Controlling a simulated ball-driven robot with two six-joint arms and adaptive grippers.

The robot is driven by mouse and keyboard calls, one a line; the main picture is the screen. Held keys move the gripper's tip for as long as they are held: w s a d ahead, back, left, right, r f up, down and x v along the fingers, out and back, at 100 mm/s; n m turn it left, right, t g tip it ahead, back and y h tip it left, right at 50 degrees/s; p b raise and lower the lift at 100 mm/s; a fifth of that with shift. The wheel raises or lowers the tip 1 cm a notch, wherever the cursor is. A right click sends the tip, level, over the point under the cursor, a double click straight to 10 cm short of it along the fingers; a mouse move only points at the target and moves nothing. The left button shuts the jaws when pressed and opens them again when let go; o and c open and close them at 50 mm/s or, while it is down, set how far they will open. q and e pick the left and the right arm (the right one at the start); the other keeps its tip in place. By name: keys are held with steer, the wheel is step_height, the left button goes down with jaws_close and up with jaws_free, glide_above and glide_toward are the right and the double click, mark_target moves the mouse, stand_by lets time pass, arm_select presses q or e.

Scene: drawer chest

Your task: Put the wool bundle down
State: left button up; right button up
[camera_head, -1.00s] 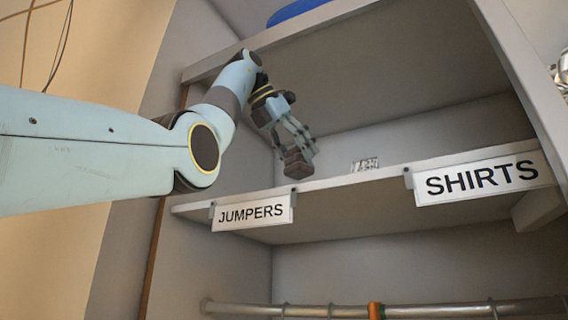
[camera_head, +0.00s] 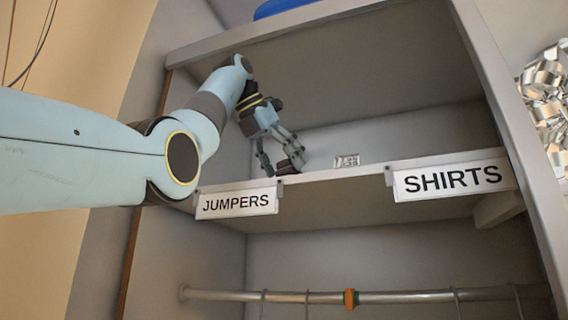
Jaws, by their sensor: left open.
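My left gripper (camera_head: 281,166) is open over the shelf (camera_head: 325,176), above the JUMPERS label (camera_head: 237,202). Its fingers are spread, and I see nothing held between them. I cannot make out a wool bundle in this view; the shelf surface is mostly hidden by its front edge, which I see from below. A small pale, patterned thing (camera_head: 346,160) shows just above the shelf edge, right of the gripper, too small to identify. My right gripper is not in view.
A SHIRTS label (camera_head: 453,180) hangs on the shelf front at right. A clothes rail (camera_head: 400,297) with hooks and an orange ring (camera_head: 351,299) runs below. A top board (camera_head: 330,12) bounds the space above. Crumpled silvery material (camera_head: 548,100) is outside the right side panel.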

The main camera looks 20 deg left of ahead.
arm_select(q)
steer(key=shift+w+d, duration=0.1)
steer(key=shift+b+v, duration=0.45)
steer(key=shift+v, duration=0.6)
steer(key=b+v, duration=0.2)
steer(key=v, duration=0.8)
steer(key=shift+b, duration=0.3)
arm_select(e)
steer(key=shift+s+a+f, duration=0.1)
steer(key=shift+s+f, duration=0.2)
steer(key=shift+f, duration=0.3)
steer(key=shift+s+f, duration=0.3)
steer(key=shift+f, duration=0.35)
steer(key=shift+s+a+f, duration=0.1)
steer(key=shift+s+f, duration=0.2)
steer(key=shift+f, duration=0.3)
arm_select(q)
steer(key=shift+w+d, duration=0.1)
steer(key=shift+d, duration=0.05)
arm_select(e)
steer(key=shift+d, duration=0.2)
